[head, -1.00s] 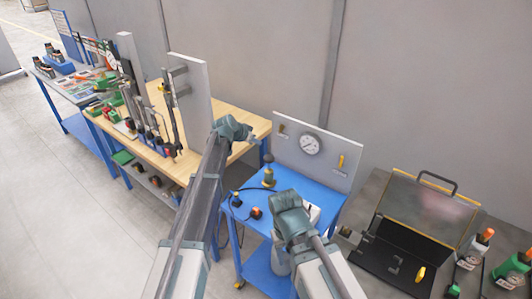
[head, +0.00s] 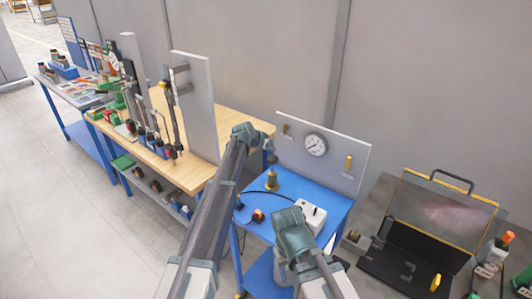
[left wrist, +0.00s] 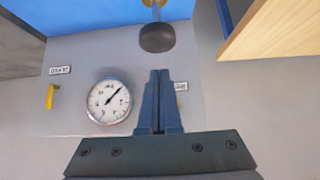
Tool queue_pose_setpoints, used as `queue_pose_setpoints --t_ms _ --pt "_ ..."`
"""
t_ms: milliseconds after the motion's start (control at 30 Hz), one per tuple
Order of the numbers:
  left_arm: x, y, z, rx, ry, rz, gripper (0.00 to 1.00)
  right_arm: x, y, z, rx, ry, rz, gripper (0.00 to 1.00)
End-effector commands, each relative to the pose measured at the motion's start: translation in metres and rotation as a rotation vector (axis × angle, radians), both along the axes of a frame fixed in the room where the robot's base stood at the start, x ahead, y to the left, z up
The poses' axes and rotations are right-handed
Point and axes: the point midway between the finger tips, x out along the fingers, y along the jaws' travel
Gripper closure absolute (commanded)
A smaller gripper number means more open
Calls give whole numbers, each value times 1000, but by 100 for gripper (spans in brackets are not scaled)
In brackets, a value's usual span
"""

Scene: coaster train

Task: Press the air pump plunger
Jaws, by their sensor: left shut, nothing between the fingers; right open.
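The air pump stands on the blue cart in front of the gauge panel. Its brass-coloured body (head: 271,181) has a dark round plunger knob (head: 272,159) on top. In the left wrist view the knob (left wrist: 157,38) shows on its brass rod at the top, just beyond my fingertips with a gap. My left gripper (head: 264,140) is above and slightly left of the knob in the head view. Its fingers (left wrist: 158,74) are shut and empty. My right gripper (head: 292,232) is low over the cart's front, open, its fingers mostly hidden.
A grey panel (head: 345,150) with a round gauge (head: 316,145) and yellow lever (head: 348,164) rises behind the pump. A white box (head: 313,216) sits beside my right gripper. A wooden bench (head: 235,118) is at left, an open black case (head: 400,262) at right.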

Motion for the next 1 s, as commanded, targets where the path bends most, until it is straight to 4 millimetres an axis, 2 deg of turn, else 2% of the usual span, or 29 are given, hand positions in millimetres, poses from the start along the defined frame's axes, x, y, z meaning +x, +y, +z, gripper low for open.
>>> queue_pose_setpoints --t_ms 33,200,767,1000 --pt "-1 1 -14 -1 0 1 100 0 0 -14 0 0 1 50" --pt "-2 1 -28 -1 0 1 100 0 0 -28 0 0 2 50" --pt "-2 1 -34 -1 0 1 100 0 0 -34 0 0 1 50" --pt "-2 1 -65 0 1 -1 100 0 0 -64 0 0 0 50"
